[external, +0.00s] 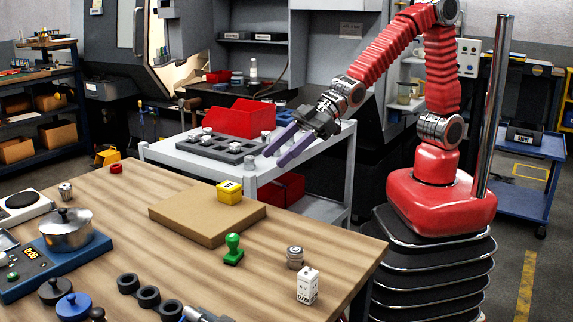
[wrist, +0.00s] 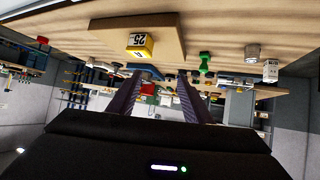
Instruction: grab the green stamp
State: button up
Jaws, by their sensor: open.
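The green stamp (external: 233,249) stands upright on the wooden table, in front of the brown board, in the external view. It also shows in the wrist view (wrist: 205,62), just right of the fingers and beyond them. My gripper (external: 279,152) is open, with its two purple-grey fingers apart and nothing between them. It is above and behind the table's far edge, near the grey cart, well away from the stamp. The fingers also show in the wrist view (wrist: 155,95), which looks tilted or upside down.
A yellow block (external: 229,191) sits on the brown board (external: 185,217). A small metal cylinder (external: 295,257) and a white block (external: 307,285) stand right of the stamp. Black rings (external: 148,296) lie to its front left. A pot (external: 66,230) sits on a scale at left. The grey cart (external: 160,152) stands behind.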

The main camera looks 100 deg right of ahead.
jog(key=w+a+f+y, duration=0.1)
jog(key=a+f, duration=0.1)
jog(key=a, duration=0.2)
jog(key=w+a+f+n+y, duration=0.1)
jog(key=a+f, duration=0.1)
jog(key=a, duration=0.3)
jog(key=w+a+f+n+y, duration=0.1)
jog(key=a+f+y, duration=0.1)
jog(key=a, duration=0.2)
jog(key=shift+w+a+f, duration=0.3)
jog(key=shift+a+f, duration=0.05)
jog(key=shift+f, duration=0.05)
send_near(232, 242)
jog(key=w+f, duration=0.2)
jog(key=f, duration=0.1)
jog(key=shift+w+a+f, duration=0.1)
jog(key=shift+w+a, duration=0.45)
jog(key=shift+w, duration=0.05)
jog(key=shift+w+f, duration=0.1)
jog(key=shift+r+x, duration=0.2)
jog(key=shift+x, duration=2.3)
jog(key=shift+w, duration=0.1)
jog(key=shift+c, duration=0.4)
